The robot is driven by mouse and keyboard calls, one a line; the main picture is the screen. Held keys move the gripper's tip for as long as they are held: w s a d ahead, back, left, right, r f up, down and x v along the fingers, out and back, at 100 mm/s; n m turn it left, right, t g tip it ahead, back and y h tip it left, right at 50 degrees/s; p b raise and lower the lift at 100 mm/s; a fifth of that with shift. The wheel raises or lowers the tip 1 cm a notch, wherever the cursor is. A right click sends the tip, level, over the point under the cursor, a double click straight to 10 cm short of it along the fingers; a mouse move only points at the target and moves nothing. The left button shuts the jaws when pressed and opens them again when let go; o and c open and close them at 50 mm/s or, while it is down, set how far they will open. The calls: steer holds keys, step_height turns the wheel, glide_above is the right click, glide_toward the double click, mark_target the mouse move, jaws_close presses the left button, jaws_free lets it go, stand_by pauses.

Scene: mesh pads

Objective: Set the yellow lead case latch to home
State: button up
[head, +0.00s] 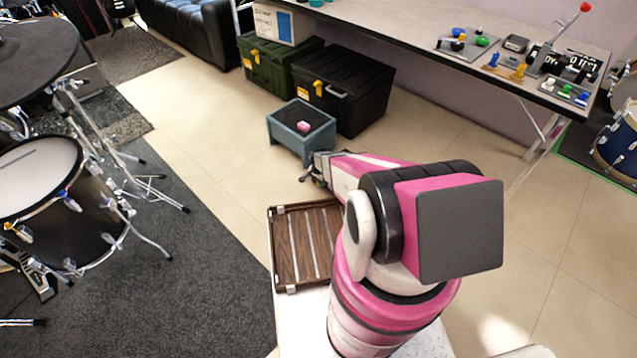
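A green case (282,72) and a black case (362,98) stand on the floor under the long table. The green case has a yellow latch (256,57) on its front. The black case has a yellow latch (318,88) on its front too. I cannot tell from the picture which one is the lead case, nor the exact setting of either latch. My gripper (309,177) is low in front of the cases, beside the small blue-grey stool and apart from both latches. It is small and partly hidden by my arm, so its opening is unclear.
A wooden slatted tray (290,262) is beside my arm. Drums (40,180) stand at left. The tiled floor (205,115) left of the stool is clear.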

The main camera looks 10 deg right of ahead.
steer(key=shift+w+d+r+g+y, duration=0.15)
steer(key=shift+w+d+g+y, duration=0.2)
steer(key=shift+y, duration=0.2)
steer(key=shift+w+d+r+g+y, duration=0.2)
steer(key=shift+d+g+y, duration=0.1)
steer(key=shift+g+y, duration=0.2)
steer(key=shift+w+d+r+g+y, duration=0.15)
steer(key=shift+d+g+y, duration=0.25)
steer(key=shift+y, duration=0.35)
steer(key=shift+a, duration=0.1)
steer(key=o, duration=0.9)
steer(key=shift+c, duration=0.2)
steer(key=v, duration=1.1)
